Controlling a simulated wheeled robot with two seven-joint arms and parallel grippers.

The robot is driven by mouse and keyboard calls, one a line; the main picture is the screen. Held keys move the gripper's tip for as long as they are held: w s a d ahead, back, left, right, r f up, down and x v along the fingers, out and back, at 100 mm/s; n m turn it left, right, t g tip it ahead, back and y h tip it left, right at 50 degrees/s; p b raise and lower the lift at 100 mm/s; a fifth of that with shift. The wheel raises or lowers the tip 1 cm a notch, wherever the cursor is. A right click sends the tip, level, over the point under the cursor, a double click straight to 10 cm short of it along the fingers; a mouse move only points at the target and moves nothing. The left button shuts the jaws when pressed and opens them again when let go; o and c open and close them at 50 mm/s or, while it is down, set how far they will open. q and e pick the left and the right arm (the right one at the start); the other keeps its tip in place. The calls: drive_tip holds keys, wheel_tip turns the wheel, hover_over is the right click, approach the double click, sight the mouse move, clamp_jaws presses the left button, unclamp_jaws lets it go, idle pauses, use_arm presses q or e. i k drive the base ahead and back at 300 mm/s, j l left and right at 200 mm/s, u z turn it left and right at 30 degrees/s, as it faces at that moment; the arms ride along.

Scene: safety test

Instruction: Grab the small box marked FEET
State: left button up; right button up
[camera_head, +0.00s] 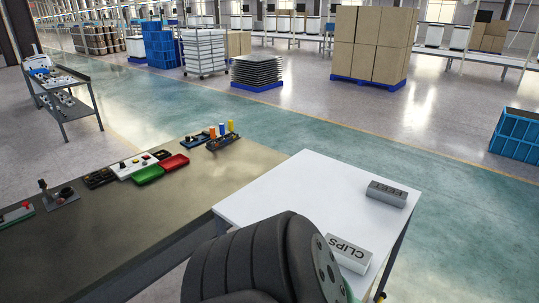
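The small grey box marked FEET (387,194) lies on the white table (300,178) near its right edge, with its lettering on the top face. The two boxes are apart. No gripper fingers show in this view, and nothing is seen touching the FEET box.
A long brown workbench (100,215) to the left holds a green tray (148,175), a red tray (174,164) and several small parts. The white table is bare left of the boxes. Stacked cartons (370,45) and a blue crate (515,134) stand on the floor beyond.

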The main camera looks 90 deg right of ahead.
sight(392, 195)
drive_tip(key=z, duration=3.65)
